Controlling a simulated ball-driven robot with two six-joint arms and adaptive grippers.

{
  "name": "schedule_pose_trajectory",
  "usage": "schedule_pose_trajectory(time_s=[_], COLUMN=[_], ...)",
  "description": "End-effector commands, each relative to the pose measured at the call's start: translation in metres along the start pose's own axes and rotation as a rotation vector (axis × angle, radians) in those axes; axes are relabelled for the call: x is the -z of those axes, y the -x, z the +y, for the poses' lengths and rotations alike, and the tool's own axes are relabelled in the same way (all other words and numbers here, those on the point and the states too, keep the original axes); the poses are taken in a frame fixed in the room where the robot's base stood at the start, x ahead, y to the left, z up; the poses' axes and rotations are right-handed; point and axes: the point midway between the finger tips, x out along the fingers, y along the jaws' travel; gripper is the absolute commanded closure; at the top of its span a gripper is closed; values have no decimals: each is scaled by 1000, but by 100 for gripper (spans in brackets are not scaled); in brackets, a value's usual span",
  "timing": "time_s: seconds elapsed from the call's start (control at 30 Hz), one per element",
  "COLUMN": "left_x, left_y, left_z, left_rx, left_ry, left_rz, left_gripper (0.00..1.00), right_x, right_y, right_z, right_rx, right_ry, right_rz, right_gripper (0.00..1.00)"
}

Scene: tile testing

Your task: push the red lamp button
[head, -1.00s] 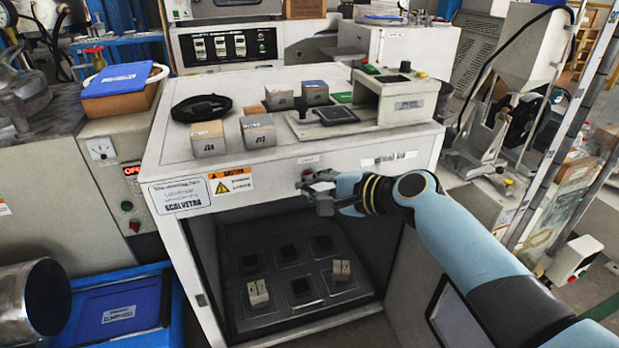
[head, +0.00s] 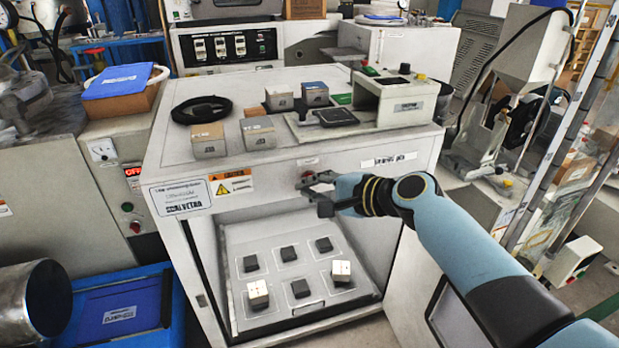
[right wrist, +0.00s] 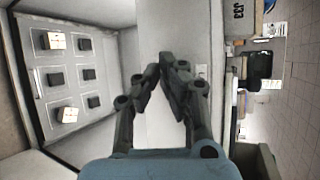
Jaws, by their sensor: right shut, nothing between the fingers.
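The red lamp button (head: 307,174) is on the front panel of the white cabinet (head: 285,166), above its opening. It is small and partly hidden by my right gripper (head: 316,187). That gripper is shut and empty, with its fingertips at the panel close beside the button. I cannot tell whether they touch it. In the right wrist view the closed fingers (right wrist: 166,68) point at the pale panel, and the button is hidden there. The chamber inside the cabinet is brightly lit. My left gripper is out of view.
In the chamber a light tray (head: 270,311) holds dark squares and two pale tile blocks (head: 258,295). Several sample blocks (head: 208,140) and a testing device (head: 395,97) stand on the cabinet top. A blue crate (head: 170,300) is at the lower left. The cabinet door stands open at right.

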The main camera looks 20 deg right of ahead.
Motion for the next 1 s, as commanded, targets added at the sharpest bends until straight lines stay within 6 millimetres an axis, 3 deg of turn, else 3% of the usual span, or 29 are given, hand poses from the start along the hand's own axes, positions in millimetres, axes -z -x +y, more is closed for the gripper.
schedule_pose_trajectory(time_s=[0.27, 0.73, 1.0], left_x=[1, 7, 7], left_y=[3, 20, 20], left_z=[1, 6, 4], left_rx=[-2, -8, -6], left_ry=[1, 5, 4], left_rz=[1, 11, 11], left_gripper=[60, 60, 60], right_x=[-3, -24, -25], right_y=[5, 44, 48], right_z=[2, 23, 26], right_rx=[-1, 0, 0], right_ry=[0, 0, 0], right_rz=[0, 0, 0], right_gripper=[100, 100, 100])
